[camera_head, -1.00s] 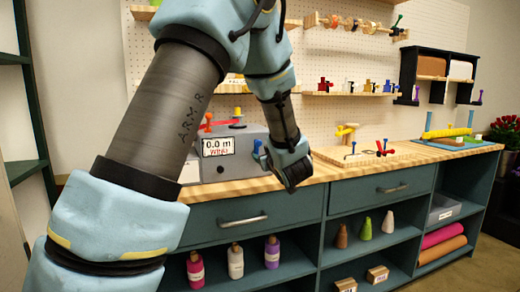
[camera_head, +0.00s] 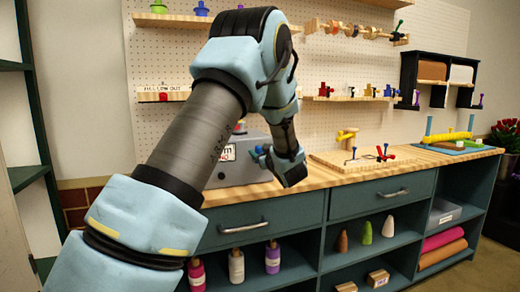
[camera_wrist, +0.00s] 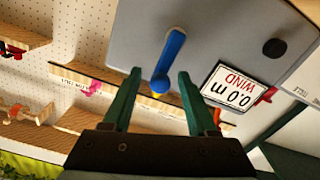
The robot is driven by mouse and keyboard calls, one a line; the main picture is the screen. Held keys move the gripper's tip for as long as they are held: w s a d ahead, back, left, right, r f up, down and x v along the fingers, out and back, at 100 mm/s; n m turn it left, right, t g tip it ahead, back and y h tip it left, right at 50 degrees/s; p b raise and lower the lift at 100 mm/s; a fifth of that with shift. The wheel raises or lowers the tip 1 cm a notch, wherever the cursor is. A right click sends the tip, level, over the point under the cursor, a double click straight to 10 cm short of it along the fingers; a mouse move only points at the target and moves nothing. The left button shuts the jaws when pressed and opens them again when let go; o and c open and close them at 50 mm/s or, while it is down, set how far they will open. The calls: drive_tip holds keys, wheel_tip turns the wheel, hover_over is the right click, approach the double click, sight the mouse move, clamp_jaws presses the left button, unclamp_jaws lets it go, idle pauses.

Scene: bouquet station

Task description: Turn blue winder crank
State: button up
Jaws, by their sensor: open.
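The grey winder box (camera_head: 238,172) stands on the left of the wooden counter, partly hidden by my arm. In the wrist view its grey face (camera_wrist: 215,25) fills the upper middle, and its label (camera_wrist: 235,88) reads "0.0 m WIND", upside down. The blue crank (camera_wrist: 170,56) stands on this face, its rounded end towards my gripper (camera_wrist: 159,74). My gripper is open and empty, and the crank's near end shows between its two green fingertips. Contact cannot be told. In the head view my gripper (camera_head: 264,158) is at the winder's right side, mostly hidden by my wrist.
A wooden board (camera_head: 360,161) with small coloured levers lies on the counter to the right. A yellow roll (camera_head: 447,136) lies farther right. Drawers and open shelves with bottles (camera_head: 236,265) are below. Pegboard shelves (camera_head: 352,98) hang behind. Counter between winder and board looks clear.

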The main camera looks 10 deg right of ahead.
drive_tip(key=shift+w, duration=0.2)
clamp_jaws()
idle(0.4)
